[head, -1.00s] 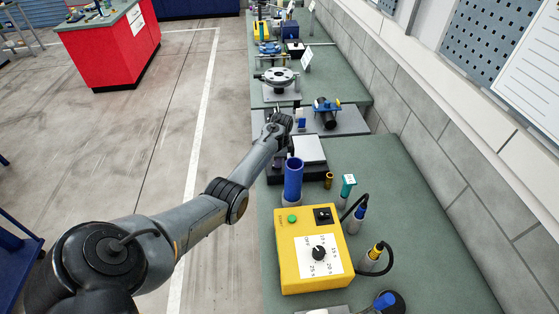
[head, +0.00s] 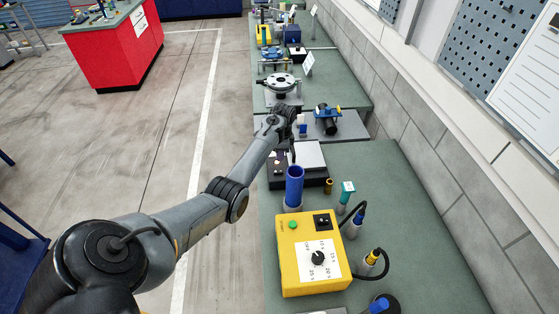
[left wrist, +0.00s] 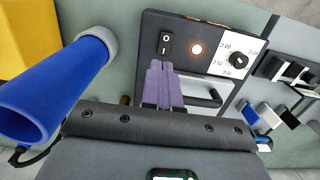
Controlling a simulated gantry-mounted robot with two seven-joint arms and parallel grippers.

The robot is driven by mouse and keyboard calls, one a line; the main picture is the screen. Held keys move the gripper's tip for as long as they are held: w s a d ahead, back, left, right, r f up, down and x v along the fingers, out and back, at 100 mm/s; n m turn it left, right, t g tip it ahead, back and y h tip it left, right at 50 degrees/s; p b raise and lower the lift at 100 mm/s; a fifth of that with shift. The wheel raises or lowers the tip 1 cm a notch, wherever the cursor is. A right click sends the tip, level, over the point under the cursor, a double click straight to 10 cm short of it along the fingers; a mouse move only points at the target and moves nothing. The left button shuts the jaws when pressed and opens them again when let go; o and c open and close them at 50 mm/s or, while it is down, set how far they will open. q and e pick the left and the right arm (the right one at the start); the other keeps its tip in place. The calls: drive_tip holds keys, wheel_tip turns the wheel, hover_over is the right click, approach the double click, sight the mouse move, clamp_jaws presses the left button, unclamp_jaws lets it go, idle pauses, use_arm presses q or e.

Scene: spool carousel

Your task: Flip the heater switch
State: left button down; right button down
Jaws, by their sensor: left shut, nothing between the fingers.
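The heater (head: 312,155) is a dark box with a pale top plate, standing on the green bench beyond the blue cylinder. In the left wrist view its front panel carries a black rocker heater switch (left wrist: 166,44), a glowing orange lamp (left wrist: 196,48) and a dial (left wrist: 238,60). My left gripper (left wrist: 159,66) is shut and empty, its fingertips just below the switch in that view. I cannot tell whether they touch it. In the head view the left gripper (head: 291,154) is over the heater's near-left part. My right gripper is not in view.
A blue cylinder (head: 294,187) stands close in front of the heater; it also looms at left in the left wrist view (left wrist: 50,95). A yellow timer box (head: 310,270) is nearer. A black and blue device (head: 328,118) stands beyond. The wall runs along the right.

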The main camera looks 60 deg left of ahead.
use_arm(q)
wheel_tip(320, 180, up, 6)
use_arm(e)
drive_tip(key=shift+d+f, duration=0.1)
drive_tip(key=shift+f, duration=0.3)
use_arm(q)
drive_tip(key=shift+f+b, duration=0.1)
drive_tip(key=shift+b, duration=0.2)
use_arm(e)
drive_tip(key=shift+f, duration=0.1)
